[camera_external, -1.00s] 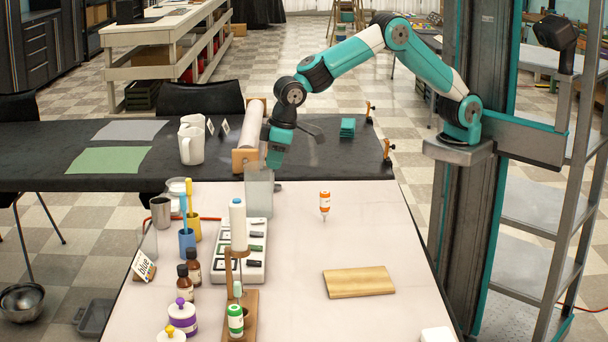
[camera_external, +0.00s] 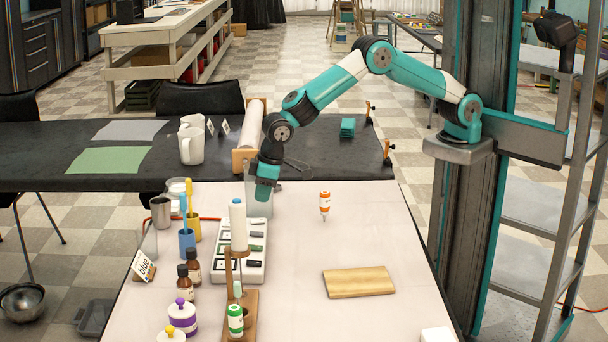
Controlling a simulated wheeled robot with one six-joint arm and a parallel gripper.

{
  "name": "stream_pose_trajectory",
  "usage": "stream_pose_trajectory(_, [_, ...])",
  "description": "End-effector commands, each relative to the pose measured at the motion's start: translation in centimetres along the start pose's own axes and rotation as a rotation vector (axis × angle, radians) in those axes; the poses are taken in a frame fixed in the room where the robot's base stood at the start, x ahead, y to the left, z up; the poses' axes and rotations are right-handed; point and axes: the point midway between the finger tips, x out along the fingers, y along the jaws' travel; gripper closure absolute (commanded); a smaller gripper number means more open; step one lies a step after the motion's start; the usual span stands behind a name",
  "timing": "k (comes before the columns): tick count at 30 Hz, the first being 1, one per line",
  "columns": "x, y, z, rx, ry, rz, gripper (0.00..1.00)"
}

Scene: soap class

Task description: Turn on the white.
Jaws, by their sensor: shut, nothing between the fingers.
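A white switch box (camera_external: 256,275) with several dark rocker switches lies on the light table, left of the middle. My gripper (camera_external: 262,201) points down near the far end of the switch box, by a greyish clear container (camera_external: 251,194). It looks shut and empty. Its fingertips are small and hard to make out, and I cannot tell whether they touch anything. Which switch is for white cannot be read.
Brown bottles (camera_external: 183,279), blue and yellow cups (camera_external: 187,243) and a "blue" card (camera_external: 143,266) stand left of the box.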

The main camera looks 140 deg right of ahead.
Motion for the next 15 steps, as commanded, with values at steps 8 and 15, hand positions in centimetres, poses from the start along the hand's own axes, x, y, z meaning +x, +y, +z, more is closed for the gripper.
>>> stream_pose_trajectory(8, [4.0, 0.0, 1.1, -0.001, -0.001, 0.0, 1.0])
stream_pose_trajectory(15, [5.0, 0.0, 1.4, -0.001, 0.001, -0.001, 1.0])
